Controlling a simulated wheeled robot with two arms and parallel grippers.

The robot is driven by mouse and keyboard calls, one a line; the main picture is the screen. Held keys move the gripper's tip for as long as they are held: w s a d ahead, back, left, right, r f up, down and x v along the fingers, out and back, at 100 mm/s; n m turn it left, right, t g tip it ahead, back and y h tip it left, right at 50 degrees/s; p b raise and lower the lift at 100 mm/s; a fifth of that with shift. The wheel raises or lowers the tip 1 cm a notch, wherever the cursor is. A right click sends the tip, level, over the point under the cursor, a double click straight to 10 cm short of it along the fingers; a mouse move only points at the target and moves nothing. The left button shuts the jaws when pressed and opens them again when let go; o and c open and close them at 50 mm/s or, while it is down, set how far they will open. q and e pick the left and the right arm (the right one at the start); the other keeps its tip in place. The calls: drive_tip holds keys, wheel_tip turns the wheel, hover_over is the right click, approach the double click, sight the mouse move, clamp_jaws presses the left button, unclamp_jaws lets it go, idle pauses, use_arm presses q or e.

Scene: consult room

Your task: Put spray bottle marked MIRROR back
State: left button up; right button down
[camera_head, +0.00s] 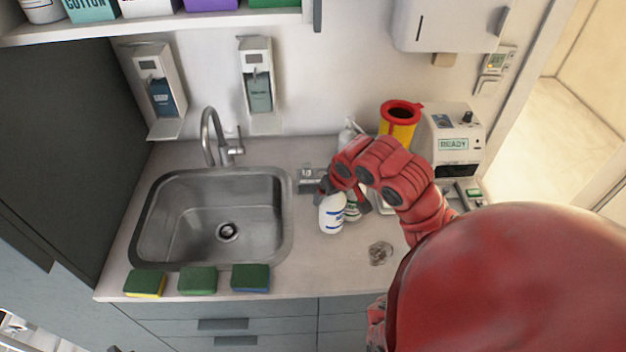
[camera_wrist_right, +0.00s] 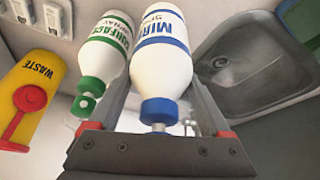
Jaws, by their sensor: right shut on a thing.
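The spray bottle marked MIRROR (camera_head: 332,214) is white with blue bands, at the counter right of the sink. In the right wrist view the MIRROR bottle (camera_wrist_right: 163,55) shows its blue neck between the fingers. My right gripper (camera_head: 342,195) is shut on it near the top, and the hand hides its head. A white bottle with green print, marked SURFACE (camera_wrist_right: 107,45), stands close beside it; in the head view it is partly hidden behind it (camera_head: 352,211). I cannot tell whether the MIRROR bottle touches the counter. My left gripper is not in view.
The steel sink (camera_head: 160,220) lies to the left, with several sponges (camera_head: 198,280) along the front edge. A yellow waste bin with red lid (camera_head: 400,112) and a device reading READY (camera_head: 453,130) stand behind my right arm. A small clear item (camera_head: 380,253) lies on the front counter.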

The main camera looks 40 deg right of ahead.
drive_tip(key=w+f+p, duration=0.2)
drive_tip(key=w+f, duration=0.2)
drive_tip(key=w, duration=0.4)
drive_tip(key=shift+w+d+f, duration=0.15)
drive_tip(key=shift+d, duration=0.05)
drive_tip(key=shift+f, duration=0.15)
unclamp_jaws()
